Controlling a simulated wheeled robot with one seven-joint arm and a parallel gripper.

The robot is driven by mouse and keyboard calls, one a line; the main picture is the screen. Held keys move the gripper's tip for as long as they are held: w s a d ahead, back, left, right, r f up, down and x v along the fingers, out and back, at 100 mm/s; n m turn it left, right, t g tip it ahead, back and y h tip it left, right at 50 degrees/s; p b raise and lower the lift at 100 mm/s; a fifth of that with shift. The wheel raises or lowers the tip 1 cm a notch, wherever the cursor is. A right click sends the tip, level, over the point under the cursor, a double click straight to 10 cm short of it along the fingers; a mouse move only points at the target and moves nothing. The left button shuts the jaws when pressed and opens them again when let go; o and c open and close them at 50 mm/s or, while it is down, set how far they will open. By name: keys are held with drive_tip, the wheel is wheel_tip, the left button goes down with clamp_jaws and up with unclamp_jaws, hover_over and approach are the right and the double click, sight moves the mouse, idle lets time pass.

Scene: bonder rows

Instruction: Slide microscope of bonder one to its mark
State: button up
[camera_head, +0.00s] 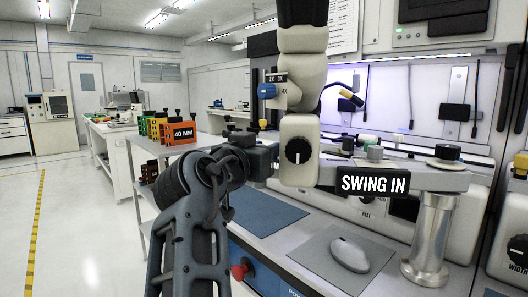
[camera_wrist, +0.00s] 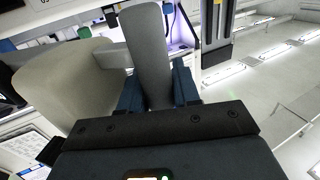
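The microscope (camera_head: 299,150) of the nearest bonder is a cream body with a black knob, hanging over the bench. A grey swing arm (camera_head: 440,179) with a "SWING IN" label (camera_head: 373,184) runs from beside it to a steel post (camera_head: 432,240). My gripper (camera_head: 266,160) is at the microscope's left side. In the wrist view, the blue fingers of my gripper (camera_wrist: 158,92) close around a grey upright bar (camera_wrist: 150,50), joined by a short arm to a cream body (camera_wrist: 65,85). No mark for the microscope can be made out.
A grey mouse (camera_head: 349,254) lies on a pad (camera_head: 322,262) on the bench below. A blue mat (camera_head: 250,217) lies left of it. A shelf rack with a "40 MM" box (camera_head: 182,133) stands behind my arm. The floor (camera_head: 85,220) at left is open, with a yellow line.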

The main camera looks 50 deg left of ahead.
drive_tip(key=shift+o, duration=0.5)
drive_tip(key=shift+s, duration=0.1)
drive_tip(key=v, duration=0.7)
drive_tip(key=shift+s+d, duration=0.2)
drive_tip(key=shift+s, duration=0.1)
drive_tip(key=shift+c, duration=0.2)
